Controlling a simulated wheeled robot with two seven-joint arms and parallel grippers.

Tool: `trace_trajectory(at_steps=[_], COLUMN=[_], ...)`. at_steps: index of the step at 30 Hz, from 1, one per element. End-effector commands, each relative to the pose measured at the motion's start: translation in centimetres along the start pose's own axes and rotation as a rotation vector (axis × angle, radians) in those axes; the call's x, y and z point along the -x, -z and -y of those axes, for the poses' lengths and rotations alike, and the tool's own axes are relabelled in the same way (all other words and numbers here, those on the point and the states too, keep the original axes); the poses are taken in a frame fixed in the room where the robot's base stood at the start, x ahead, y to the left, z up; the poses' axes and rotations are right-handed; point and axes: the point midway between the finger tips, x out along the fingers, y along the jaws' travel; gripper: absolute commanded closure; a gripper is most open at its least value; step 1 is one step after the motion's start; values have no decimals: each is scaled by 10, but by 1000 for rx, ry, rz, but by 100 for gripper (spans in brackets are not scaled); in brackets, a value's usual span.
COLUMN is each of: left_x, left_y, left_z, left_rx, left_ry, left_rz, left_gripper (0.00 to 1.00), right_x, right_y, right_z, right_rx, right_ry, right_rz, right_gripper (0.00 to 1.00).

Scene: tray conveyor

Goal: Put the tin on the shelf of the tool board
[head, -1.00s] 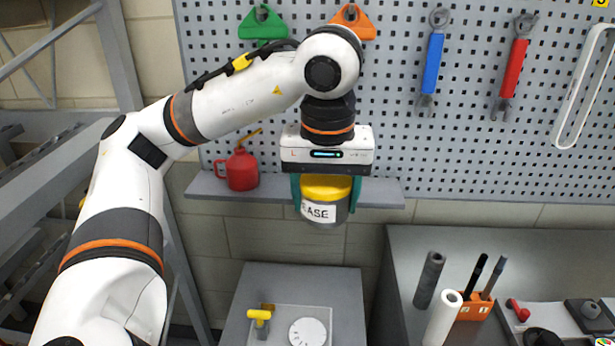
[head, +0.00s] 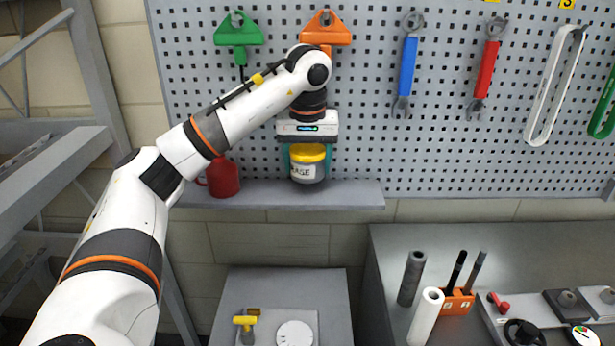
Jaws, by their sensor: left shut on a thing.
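The tin (head: 307,172) is grey with a yellow lid and a white label whose visible letters end in "ASE". My left gripper (head: 308,160) is shut on the tin from above, its teal fingers on either side of it. The tin is upright, over the shelf (head: 345,193) of the tool board (head: 400,150). Its bottom is at or just above the shelf surface; I cannot tell whether it touches. My right gripper is not in view.
A red oil can (head: 224,180) stands on the shelf left of the tin, partly behind my arm. The shelf right of the tin is free. Wrenches (head: 409,65) and other tools hang on the board. A grey bench (head: 400,250) stands below right.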

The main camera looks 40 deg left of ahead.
Motion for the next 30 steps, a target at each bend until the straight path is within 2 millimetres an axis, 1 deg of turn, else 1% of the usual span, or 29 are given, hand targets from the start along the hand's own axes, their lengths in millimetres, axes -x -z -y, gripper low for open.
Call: trace_trajectory(at_steps=[3,8,9,11,22,23,24,27,30], left_x=[-10,-30,-30,-34,-41,-42,-41,-41,-41], left_y=[2,5,3,2,3,3,3,3,3], left_z=[0,-1,-1,0,0,0,0,0,0], left_rx=[0,0,2,1,1,0,0,0,1], left_ry=[0,-1,0,1,3,2,2,2,2], left_rz=[0,1,1,2,2,2,2,2,1], left_gripper=[67,67,67,67,67,34,27,13,13], right_x=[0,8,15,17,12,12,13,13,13], right_y=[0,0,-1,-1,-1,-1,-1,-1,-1], right_z=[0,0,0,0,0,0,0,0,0], right_rx=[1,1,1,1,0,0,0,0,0], right_ry=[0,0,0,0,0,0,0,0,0], right_rz=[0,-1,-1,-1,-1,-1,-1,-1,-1], right_gripper=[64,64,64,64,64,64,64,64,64])
